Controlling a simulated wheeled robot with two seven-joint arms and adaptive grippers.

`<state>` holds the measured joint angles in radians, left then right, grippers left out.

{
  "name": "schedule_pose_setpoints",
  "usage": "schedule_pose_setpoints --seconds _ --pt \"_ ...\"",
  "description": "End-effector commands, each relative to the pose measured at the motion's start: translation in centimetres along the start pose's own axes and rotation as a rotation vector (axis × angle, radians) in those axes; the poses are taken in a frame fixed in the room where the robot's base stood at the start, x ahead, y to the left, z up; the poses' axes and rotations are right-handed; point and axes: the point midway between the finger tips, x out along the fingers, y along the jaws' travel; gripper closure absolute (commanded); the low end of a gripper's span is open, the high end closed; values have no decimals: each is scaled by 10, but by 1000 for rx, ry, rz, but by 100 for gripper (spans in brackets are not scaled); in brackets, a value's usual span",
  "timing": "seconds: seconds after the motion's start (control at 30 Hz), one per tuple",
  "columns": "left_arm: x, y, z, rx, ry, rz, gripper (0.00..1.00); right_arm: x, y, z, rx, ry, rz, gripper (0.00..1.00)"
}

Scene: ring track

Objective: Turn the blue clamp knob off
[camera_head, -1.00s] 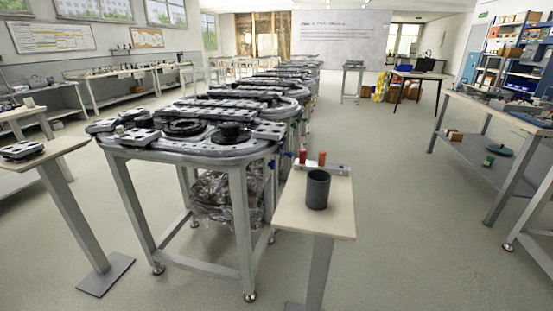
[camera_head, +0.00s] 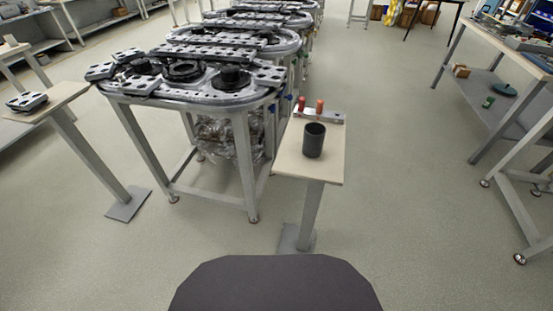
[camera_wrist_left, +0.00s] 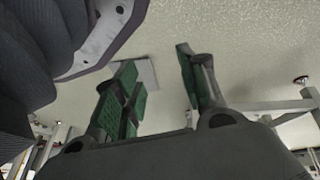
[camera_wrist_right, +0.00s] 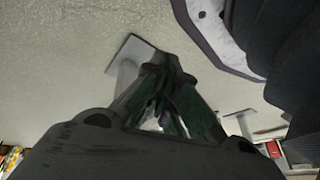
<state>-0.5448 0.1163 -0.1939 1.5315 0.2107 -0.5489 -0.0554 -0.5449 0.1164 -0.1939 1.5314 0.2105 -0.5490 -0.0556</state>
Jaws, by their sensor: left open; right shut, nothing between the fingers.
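The ring track (camera_head: 190,97) stands ahead of me on a grey metal frame. A small blue spot (camera_head: 291,97) shows at its right side, close to the small table; it may be the blue clamp knob, but it is too small to tell how it is turned. My left gripper (camera_wrist_left: 160,75) is open and empty, with green finger pads, above bare floor. My right gripper (camera_wrist_right: 168,75) is shut with nothing in it, also above floor. Neither gripper shows in the head view, and both are away from the track.
A small table (camera_head: 291,160) at the track's right front holds a dark cup (camera_head: 314,141) and a rack with red and orange pieces (camera_head: 320,106). Another small stand (camera_head: 66,96) is at the left. A workbench (camera_head: 495,50) stands at the right. The floor between is clear.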

Motion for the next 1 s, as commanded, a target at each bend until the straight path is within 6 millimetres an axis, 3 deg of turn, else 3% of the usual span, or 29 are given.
schedule_pose_setpoints --seconds 1.0 --pt "-54 -20 51 29 -128 -79 59 -54 20 51 -28 -129 79 100"
